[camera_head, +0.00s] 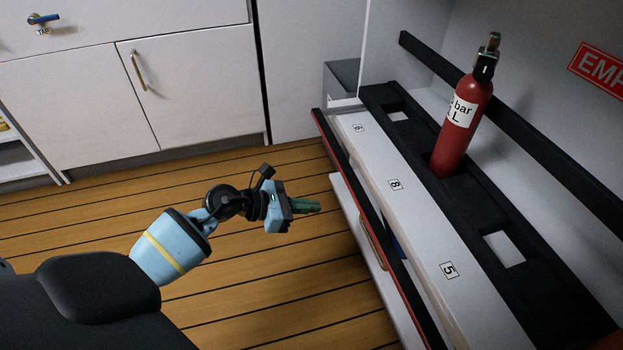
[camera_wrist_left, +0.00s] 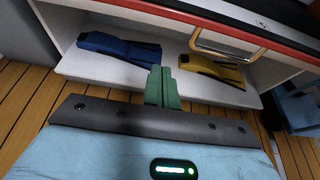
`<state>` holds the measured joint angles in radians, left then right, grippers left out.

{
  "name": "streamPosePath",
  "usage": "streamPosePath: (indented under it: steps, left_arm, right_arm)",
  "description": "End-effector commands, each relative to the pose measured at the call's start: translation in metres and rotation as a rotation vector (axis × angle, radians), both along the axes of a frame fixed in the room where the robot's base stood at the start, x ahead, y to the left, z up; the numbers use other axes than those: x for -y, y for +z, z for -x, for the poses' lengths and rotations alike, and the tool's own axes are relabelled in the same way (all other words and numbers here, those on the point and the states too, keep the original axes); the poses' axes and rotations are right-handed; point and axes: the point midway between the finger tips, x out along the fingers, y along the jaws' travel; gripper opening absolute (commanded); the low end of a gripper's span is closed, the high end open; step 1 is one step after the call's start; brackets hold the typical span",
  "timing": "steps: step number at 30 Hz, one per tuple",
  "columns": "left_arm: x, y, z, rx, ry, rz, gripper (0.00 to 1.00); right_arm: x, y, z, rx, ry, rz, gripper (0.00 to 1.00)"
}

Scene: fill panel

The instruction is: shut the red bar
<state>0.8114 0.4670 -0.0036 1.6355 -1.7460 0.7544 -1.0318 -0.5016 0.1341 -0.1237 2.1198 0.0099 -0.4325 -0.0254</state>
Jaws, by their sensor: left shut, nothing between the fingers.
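The red bar (camera_head: 346,168) is a long, thin red strip with dark edges along the front of the white cylinder rack. It crosses the top of the left wrist view (camera_wrist_left: 225,22). A gold-coloured handle (camera_wrist_left: 229,46) shows just below it, and from above in the head view (camera_head: 373,240). I cannot tell how the bar is fastened. My left gripper (camera_head: 318,206) has green fingers and is shut and empty, in the air left of the bar and apart from it. Its fingers also show in the left wrist view (camera_wrist_left: 163,86). My right gripper is out of view.
A red cylinder (camera_head: 460,124) stands upright in the black slotted rack (camera_head: 460,205). Blue fins (camera_wrist_left: 118,46) and yellow fins (camera_wrist_left: 212,70) lie on a low white shelf (camera_wrist_left: 110,72). White cupboards (camera_head: 190,90) stand behind. The wooden floor (camera_head: 270,270) is clear around my left arm.

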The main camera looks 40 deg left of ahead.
Motion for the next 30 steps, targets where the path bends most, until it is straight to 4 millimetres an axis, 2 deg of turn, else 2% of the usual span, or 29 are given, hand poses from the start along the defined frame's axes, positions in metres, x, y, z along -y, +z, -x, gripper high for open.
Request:
streamPosePath:
  steps: [12,15,19,24,30]
  left_arm:
    - [0.047,-0.03,-0.058,0.0,0.0,0.006,0.0]
    - [0.045,-0.012,-0.058,0.004,0.0,0.002,0.0]
    - [0.046,0.002,-0.058,0.003,-0.001,0.001,0.0]
    - [0.046,0.011,-0.058,0.0,-0.001,0.002,0.0]
    - [0.046,0.012,-0.058,-0.001,0.0,0.002,0.0]
  right_arm:
    - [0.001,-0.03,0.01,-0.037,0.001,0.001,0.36]
    - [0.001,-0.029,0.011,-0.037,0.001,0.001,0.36]
    - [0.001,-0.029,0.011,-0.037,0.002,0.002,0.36]
    - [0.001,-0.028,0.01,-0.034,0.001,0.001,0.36]
    - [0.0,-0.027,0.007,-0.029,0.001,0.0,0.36]
